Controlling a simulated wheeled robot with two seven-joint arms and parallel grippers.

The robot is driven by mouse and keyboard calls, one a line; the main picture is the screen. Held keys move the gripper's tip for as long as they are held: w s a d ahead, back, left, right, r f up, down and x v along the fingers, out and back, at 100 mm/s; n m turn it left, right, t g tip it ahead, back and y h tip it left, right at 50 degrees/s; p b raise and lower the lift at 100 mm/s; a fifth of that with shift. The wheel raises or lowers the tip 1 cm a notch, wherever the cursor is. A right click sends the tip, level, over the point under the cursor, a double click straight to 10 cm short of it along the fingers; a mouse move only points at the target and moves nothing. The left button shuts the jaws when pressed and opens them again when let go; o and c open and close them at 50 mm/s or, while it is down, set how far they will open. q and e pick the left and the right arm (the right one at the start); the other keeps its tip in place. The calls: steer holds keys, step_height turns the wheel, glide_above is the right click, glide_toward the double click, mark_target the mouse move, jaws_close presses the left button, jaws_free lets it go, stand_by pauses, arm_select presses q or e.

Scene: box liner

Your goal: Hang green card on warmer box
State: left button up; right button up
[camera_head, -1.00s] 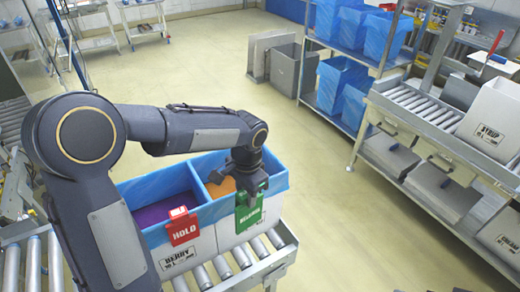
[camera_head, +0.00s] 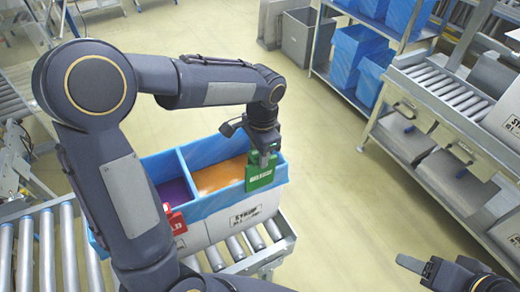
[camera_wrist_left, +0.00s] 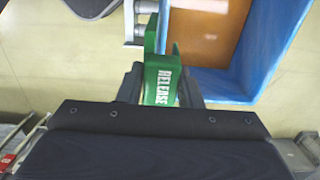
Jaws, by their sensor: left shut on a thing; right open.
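Two open boxes with blue liners stand side by side on the rollers; one holds purple contents (camera_head: 172,192), the other orange contents (camera_head: 220,175). The orange one (camera_head: 222,228) has a white front with a SYRUP label. My left gripper (camera_head: 264,154) is shut on the green card (camera_head: 260,178), marked RELEASE in the left wrist view (camera_wrist_left: 163,82). The card is upright at the right end of the orange box's front rim; I cannot tell whether it hooks over it. A red card (camera_head: 175,222) is at the purple box's front, partly hidden by my arm. My right gripper (camera_head: 418,266) is open and empty.
The roller conveyor (camera_head: 255,240) carries the boxes. Open floor (camera_head: 340,200) lies to their right. A shelf with blue bins (camera_head: 352,82) and a roller bench (camera_head: 440,90) stand at back right. Grey bins (camera_head: 298,38) stand behind.

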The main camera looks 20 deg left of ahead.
mark_target(259, 171)
arm_select(q)
steer(key=shift+w+f+b, duration=0.1)
steer(key=shift+f+b, duration=2.8)
steer(key=shift+f, duration=1.2)
steer(key=o, duration=0.9)
steer(key=shift+r, duration=0.1)
step_height(259, 171, up, 7)
steer(key=shift+w+d, duration=0.15)
steer(key=shift+r, duration=0.3)
